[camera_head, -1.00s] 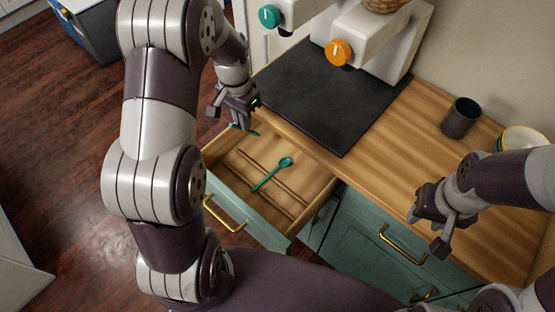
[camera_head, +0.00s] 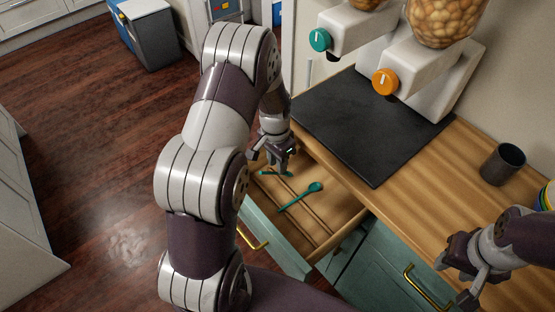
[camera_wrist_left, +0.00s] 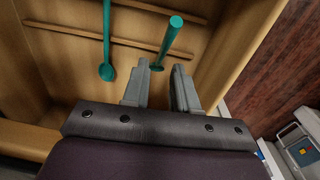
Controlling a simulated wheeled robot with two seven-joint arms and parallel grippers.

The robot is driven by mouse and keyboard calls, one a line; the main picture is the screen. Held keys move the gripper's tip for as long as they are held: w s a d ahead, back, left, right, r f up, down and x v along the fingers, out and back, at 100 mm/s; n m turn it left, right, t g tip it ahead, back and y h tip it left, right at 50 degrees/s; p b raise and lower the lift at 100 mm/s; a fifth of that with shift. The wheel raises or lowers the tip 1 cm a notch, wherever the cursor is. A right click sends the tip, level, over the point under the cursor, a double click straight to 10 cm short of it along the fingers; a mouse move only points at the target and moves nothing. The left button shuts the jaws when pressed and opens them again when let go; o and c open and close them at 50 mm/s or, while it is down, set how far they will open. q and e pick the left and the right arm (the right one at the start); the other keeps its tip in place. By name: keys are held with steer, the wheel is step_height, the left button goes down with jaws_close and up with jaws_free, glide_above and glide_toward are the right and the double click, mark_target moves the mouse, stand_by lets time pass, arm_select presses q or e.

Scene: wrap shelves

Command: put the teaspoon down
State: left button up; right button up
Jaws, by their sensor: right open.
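One teal teaspoon (camera_head: 297,199) lies in the open wooden drawer (camera_head: 345,212), across a thin divider; it also shows at the upper left of the left wrist view (camera_wrist_left: 106,45). A second teal piece, seemingly another teaspoon's handle (camera_wrist_left: 170,42), stands tilted with its round end towards the camera. Its lower end is level with my left fingertips, with gaps on both sides. In the head view it is a short teal strip (camera_head: 270,173) beneath my left gripper (camera_head: 279,166). The left fingers (camera_wrist_left: 161,68) are apart. My right gripper (camera_head: 455,284) is open and empty over the counter's front edge.
The wooden counter (camera_head: 430,185) carries a black mat (camera_head: 370,130), dispensers with teal (camera_head: 320,40) and orange (camera_head: 385,82) knobs, and a dark cup (camera_head: 502,164). The drawer's right part is bare. Green cabinet fronts (camera_head: 385,265) stand below the counter.

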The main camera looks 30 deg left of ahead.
arm_select(q)
step_height(320, 180, up, 12)
steer(key=f, duration=0.1)
steer(key=s+d+r+n, duration=0.1)
steer(key=s+d+n, duration=0.1)
steer(key=s+d, duration=0.2)
steer(key=s+d+r+n+t, duration=0.1)
steer(key=s+d, duration=0.3)
steer(key=s, duration=0.5)
steer(key=shift+s+r+n+t+y+p, duration=0.15)
steer(key=shift+s+n+t+y+p, duration=0.15)
steer(key=shift+n+p, duration=0.2)
